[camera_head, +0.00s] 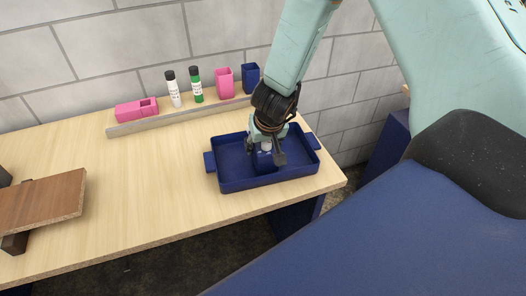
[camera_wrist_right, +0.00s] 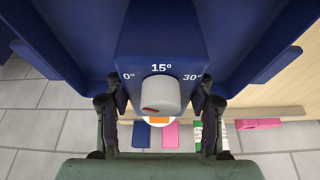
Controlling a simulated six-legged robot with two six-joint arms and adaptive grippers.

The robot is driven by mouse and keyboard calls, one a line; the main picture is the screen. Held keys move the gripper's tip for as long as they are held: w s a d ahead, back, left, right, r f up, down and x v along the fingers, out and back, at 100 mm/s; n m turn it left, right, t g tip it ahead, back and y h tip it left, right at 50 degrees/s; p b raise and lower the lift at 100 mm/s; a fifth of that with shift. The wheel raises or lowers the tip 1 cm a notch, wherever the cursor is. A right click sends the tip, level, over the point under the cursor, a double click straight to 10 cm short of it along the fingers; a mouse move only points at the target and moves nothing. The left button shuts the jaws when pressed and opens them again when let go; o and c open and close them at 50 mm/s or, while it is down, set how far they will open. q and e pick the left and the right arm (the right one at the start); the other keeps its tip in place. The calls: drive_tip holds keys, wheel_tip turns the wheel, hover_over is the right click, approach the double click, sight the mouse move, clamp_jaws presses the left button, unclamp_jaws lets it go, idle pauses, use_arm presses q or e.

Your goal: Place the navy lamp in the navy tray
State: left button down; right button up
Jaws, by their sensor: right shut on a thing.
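The navy tray (camera_head: 232,185) lies near the right end of the table, with a tab handle at each short side. The navy lamp (camera_head: 264,164) is a dark block inside the tray's outline, partly hidden by my right gripper (camera_head: 267,150). In the right wrist view the lamp (camera_wrist_right: 160,35) shows a grey knob (camera_wrist_right: 159,96) and angle marks of 0°, 15° and 30°. My right gripper (camera_wrist_right: 160,112) is shut on the lamp, one finger on each side. I cannot tell whether the lamp's base touches the tray floor. My left gripper is not in view.
A ledge (camera_head: 140,126) at the back holds a pink block (camera_head: 136,110), a white bottle (camera_head: 174,92), a green bottle (camera_head: 196,86), a pink cup (camera_head: 224,82) and a navy cup (camera_head: 250,77). A brown board (camera_head: 45,200) is at left. The table's middle is clear.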

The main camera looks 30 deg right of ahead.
drive_tip(key=shift+w+f, duration=0.15)
drive_tip(key=shift+f, duration=0.55)
drive_tip(key=shift+d, duration=0.3)
drive_tip(key=shift+s+a+f, duration=0.1)
drive_tip(key=shift+s, duration=0.1)
drive_tip(key=o, duration=1.2)
drive_tip(key=shift+w+f, duration=0.1)
drive_tip(key=shift+w, duration=0.1)
drive_tip(key=shift+o, duration=0.6)
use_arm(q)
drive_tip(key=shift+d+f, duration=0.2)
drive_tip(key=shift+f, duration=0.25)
use_arm(e)
drive_tip(key=shift+s, duration=0.1)
